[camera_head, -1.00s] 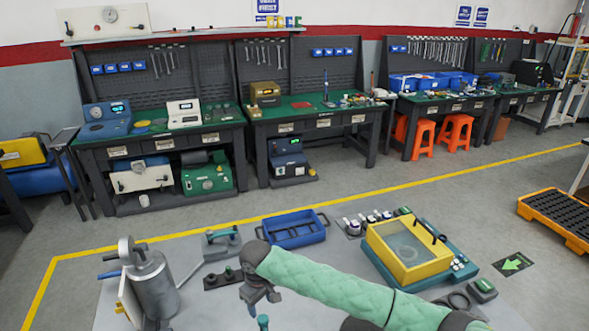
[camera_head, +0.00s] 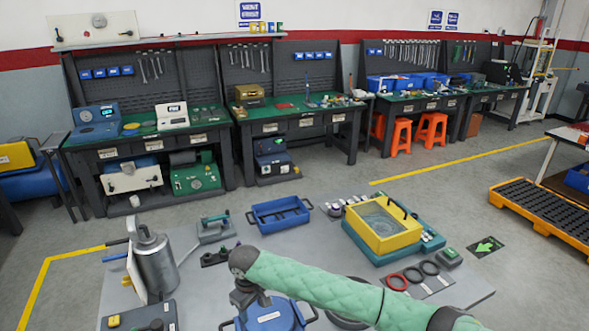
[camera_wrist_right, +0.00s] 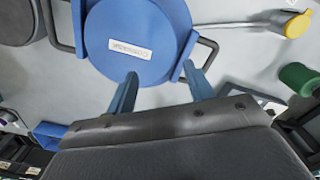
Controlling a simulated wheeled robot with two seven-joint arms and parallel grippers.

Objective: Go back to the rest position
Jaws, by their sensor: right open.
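My right arm reaches in from the lower right in the head view, with its gripper (camera_head: 248,300) pointing down over the grey table (camera_head: 215,290). In the right wrist view its two blue-grey fingers (camera_wrist_right: 164,88) are spread apart with nothing between the tips. A blue round-lidded object (camera_wrist_right: 138,45) with a white label and side handles lies beyond the fingertips. It also shows in the head view (camera_head: 270,319), partly hidden by my gripper. I cannot tell the exact gap between fingers and lid. My left gripper is out of view.
The grey table holds a metal canister (camera_head: 155,265) at left, a blue tray (camera_head: 279,213), a yellow-framed box (camera_head: 383,225), and red and black rings (camera_head: 397,282). Workbenches (camera_head: 150,145) line the back wall. An orange-edged pallet (camera_head: 545,213) stands at right on the floor.

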